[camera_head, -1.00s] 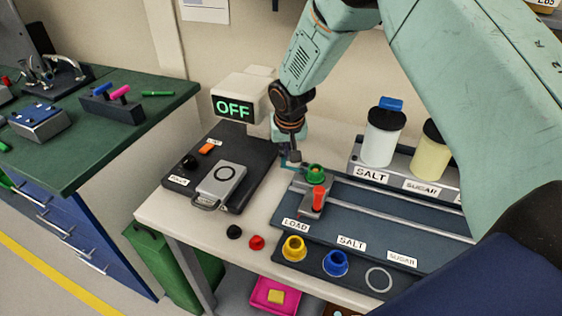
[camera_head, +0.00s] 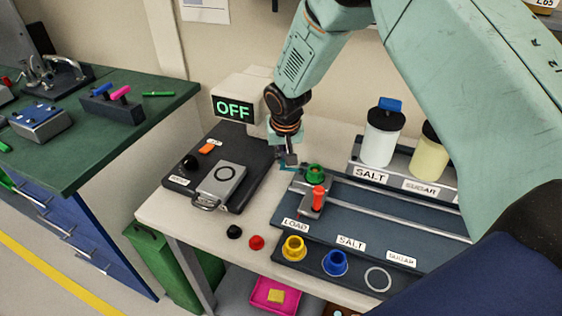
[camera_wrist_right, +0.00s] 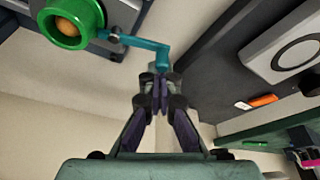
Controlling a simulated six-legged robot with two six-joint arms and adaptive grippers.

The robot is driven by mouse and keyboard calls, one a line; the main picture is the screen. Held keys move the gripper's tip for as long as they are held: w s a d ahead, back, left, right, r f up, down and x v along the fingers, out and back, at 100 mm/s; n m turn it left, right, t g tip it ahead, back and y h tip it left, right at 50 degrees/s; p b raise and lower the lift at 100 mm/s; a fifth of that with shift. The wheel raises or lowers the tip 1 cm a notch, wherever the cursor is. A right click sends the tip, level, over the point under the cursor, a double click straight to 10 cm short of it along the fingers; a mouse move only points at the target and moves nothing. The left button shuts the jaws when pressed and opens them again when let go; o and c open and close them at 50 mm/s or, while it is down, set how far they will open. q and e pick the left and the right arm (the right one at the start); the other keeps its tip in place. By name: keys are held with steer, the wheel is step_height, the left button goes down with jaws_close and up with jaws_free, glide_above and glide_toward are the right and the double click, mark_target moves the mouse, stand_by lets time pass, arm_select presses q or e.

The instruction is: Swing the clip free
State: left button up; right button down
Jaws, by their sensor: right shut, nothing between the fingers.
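The teal clip (camera_wrist_right: 145,43) is a thin bent arm. In the right wrist view it runs from a small pivot beside the green cup (camera_wrist_right: 75,22) to a downturned end at my fingertips. In the head view the clip (camera_head: 289,168) is small, at the left of the green cup (camera_head: 315,173). My right gripper (camera_wrist_right: 160,85) is shut with nothing between its fingers. Its tips are at the clip's free end; I cannot tell whether they touch. In the head view the right gripper (camera_head: 289,160) points down beside the clip. My left gripper is not in view.
A red-handled slide (camera_head: 318,199) sits in front of the green cup on the rail plate (camera_head: 380,213). A dark instrument with a grey lid (camera_head: 222,183) lies left, under an OFF display (camera_head: 233,107). Salt (camera_head: 382,140) and sugar (camera_head: 431,150) jars stand behind right.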

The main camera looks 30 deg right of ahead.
steer(key=shift+a, duration=0.1)
steer(key=shift+s+a, duration=0.35)
steer(key=shift+s, duration=0.1)
stand_by(0.4)
steer(key=shift+s+a+b, duration=0.3)
steer(key=shift+s+a, duration=0.1)
steer(key=shift+s, duration=0.25)
